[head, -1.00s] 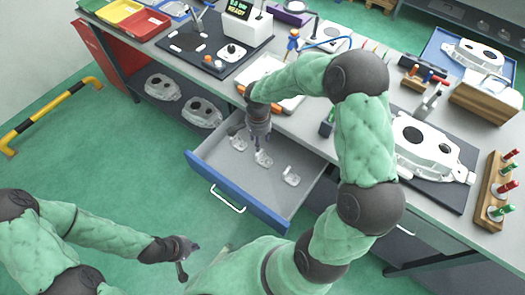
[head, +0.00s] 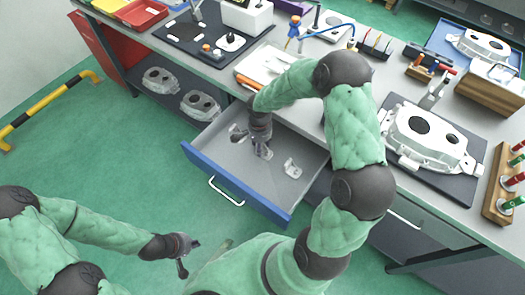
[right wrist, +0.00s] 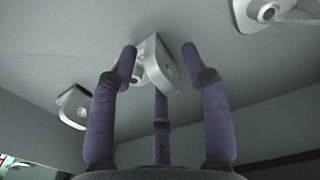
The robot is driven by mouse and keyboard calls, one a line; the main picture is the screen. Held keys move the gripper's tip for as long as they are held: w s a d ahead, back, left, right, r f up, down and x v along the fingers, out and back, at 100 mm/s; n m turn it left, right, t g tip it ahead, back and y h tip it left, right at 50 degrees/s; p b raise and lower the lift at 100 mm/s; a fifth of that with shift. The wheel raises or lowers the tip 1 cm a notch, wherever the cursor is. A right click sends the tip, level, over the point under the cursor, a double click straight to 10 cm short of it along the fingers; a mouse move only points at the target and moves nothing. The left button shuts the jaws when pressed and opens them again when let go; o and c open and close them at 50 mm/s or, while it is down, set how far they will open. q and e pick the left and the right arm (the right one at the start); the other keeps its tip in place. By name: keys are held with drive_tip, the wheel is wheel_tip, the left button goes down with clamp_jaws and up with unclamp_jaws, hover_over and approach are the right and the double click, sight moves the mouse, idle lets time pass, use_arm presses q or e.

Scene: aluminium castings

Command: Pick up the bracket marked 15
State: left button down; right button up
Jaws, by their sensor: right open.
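Three light-grey metal brackets lie in the open drawer (head: 215,165): a left one (head: 237,133), a middle one (head: 264,151) and a right one (head: 292,168). No number can be read on any of them. My right gripper (head: 261,146) points down into the drawer at the middle bracket. In the right wrist view its three fingers (right wrist: 160,70) are spread, with the middle bracket (right wrist: 157,66) between the tips; whether they touch it I cannot tell. The other brackets show at the left (right wrist: 73,106) and top right (right wrist: 272,12). My left gripper (head: 188,258) is empty, fingers apart, above the floor.
The drawer's blue front (head: 235,185) and side walls stand close around the right gripper. On the worktop above are a white tray (head: 268,66) and a large casting (head: 428,138) on a dark mat. More castings (head: 200,105) lie on a lower shelf.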

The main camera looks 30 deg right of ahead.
drive_tip(key=shift+r, duration=0.1)
clamp_jaws()
